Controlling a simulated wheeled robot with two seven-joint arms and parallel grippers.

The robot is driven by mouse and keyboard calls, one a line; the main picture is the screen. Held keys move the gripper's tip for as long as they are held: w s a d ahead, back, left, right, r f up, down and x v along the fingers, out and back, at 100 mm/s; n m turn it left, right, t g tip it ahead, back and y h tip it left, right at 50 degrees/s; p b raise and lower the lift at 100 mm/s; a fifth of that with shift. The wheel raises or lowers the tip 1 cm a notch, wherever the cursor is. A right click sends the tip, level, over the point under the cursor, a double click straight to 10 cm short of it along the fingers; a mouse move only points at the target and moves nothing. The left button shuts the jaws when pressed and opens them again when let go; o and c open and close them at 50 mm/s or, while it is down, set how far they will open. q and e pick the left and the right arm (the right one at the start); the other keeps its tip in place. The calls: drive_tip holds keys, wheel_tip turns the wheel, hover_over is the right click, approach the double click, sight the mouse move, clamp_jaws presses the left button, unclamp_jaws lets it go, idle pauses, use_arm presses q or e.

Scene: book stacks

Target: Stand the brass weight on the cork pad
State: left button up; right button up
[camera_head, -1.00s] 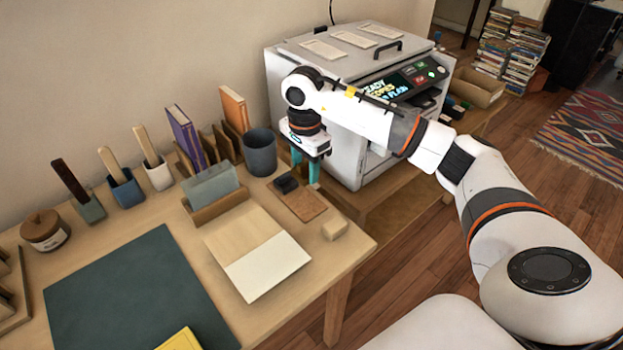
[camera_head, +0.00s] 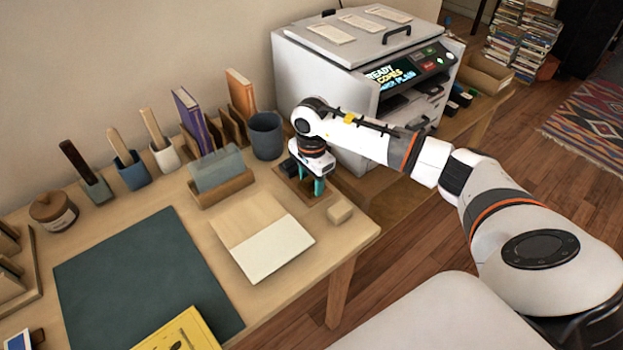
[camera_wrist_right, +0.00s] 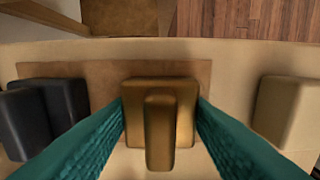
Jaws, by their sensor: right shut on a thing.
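My right gripper (camera_head: 310,187) points down over the cork pad near the table's far right corner. In the right wrist view, its teal fingers (camera_wrist_right: 161,115) are shut on the brass weight (camera_wrist_right: 160,88), a squarish gold-brown block with a raised narrower part. The brown cork pad (camera_wrist_right: 100,70) lies beneath and behind the weight in that view. I cannot tell whether the weight touches the pad. In the head view the fingers mostly hide the weight. My left gripper is not in view.
A black block (camera_wrist_right: 63,98) stands left of the weight and a light wooden block (camera_wrist_right: 287,108) right of it. A blue-grey cup (camera_head: 266,136) and card holder (camera_head: 219,180) stand nearby. The printer (camera_head: 330,90) is behind my arm. The green mat (camera_head: 145,270) has free room.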

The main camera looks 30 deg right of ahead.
drive_tip(key=o, duration=1.3)
drive_tip(key=shift+f, duration=0.1)
wheel_tip(320, 180, up, 12)
drive_tip(key=shift+r+b, duration=0.2)
drive_tip(key=shift+b, duration=0.2)
